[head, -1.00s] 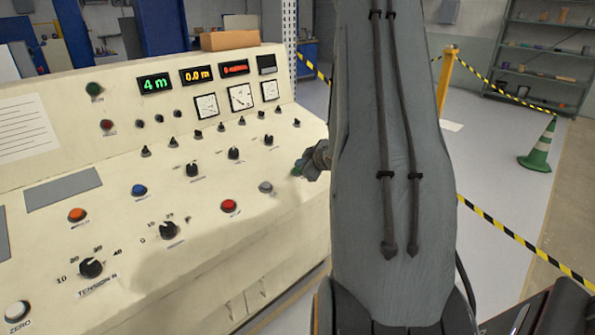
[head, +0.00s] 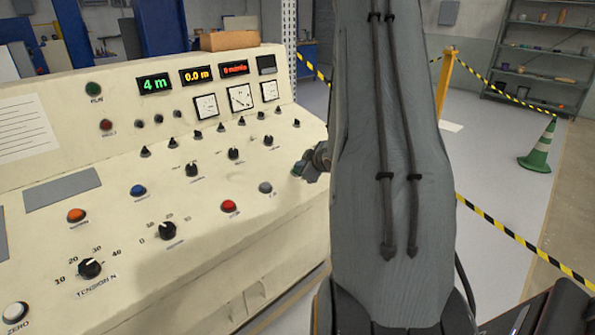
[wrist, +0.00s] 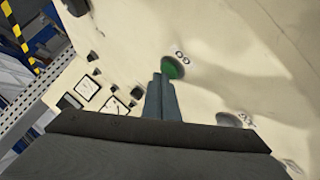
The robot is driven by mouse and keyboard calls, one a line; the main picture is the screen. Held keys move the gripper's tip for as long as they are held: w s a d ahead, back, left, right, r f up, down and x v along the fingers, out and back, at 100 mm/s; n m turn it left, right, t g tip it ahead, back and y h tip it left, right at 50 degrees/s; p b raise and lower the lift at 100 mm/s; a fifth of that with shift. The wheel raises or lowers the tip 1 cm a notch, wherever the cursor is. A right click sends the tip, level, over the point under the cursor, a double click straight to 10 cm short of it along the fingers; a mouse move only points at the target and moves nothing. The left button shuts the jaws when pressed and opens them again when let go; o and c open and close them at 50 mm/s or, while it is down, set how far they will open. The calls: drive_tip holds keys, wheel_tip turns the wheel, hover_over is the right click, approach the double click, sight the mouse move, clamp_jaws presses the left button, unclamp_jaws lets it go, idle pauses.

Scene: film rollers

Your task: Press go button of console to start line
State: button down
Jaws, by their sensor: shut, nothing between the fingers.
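The cream console (head: 130,290) fills the left of the head view. Its green go button (wrist: 173,68) shows clearly in the wrist view beside a "GO" label (wrist: 180,54). My gripper (wrist: 161,80) is shut and empty. Its fingertips appear right at the near edge of the green button; I cannot tell whether they touch it. The displays (head: 197,75) read 4 m and 0.0 m; the red one is too small to read surely.
A red button (head: 230,206) and a grey button (head: 265,188) sit near the go button. Several black knobs (head: 168,231) cover the panel. Striped barrier tape (head: 520,241), a yellow post (head: 446,82) and a green cone (head: 540,148) stand right, with open floor between.

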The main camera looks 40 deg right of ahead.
drive_tip(key=shift+f, duration=0.15)
idle(0.5)
drive_tip(key=shift+s+r+p, duration=0.15)
drive_tip(key=shift+r+p, duration=0.5)
drive_tip(key=shift+r, duration=0.2)
drive_tip(key=shift+s+r+p, duration=0.2)
drive_tip(key=shift+r+p, duration=0.45)
drive_tip(key=shift+r, duration=0.15)
drive_tip(key=shift+s+r+p, duration=0.2)
drive_tip(key=shift+r+p, duration=0.5)
drive_tip(key=shift+r, duration=0.15)
drive_tip(key=shift+s+r+p, duration=0.2)
drive_tip(key=shift+r+p, duration=0.45)
drive_tip(key=shift+r, duration=0.15)
